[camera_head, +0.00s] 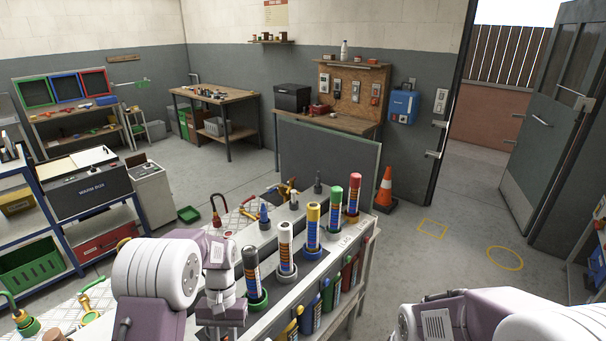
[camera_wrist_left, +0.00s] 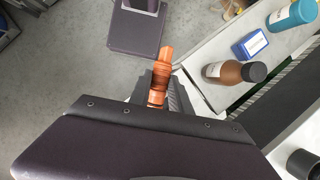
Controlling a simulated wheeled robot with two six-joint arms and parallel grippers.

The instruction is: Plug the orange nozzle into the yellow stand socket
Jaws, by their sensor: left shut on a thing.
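The orange nozzle (camera_wrist_left: 161,72) is held between the fingers of my left gripper (camera_wrist_left: 158,92) in the left wrist view, its narrow tip pointing away from the wrist. The fingers are shut on it, and grey floor shows beyond the tip. In the head view my left wrist is low at the centre left, beside the near end of the bench; its fingertips and the nozzle are hidden there. I cannot make out a yellow stand socket for certain. A yellow hose fitting (camera_head: 90,290) lies at the lower left. My right arm shows at the lower right, its gripper out of sight.
A bench (camera_head: 327,262) holds a row of upright coloured cylinders, including a yellow one (camera_head: 313,225) and a red one (camera_head: 354,195).

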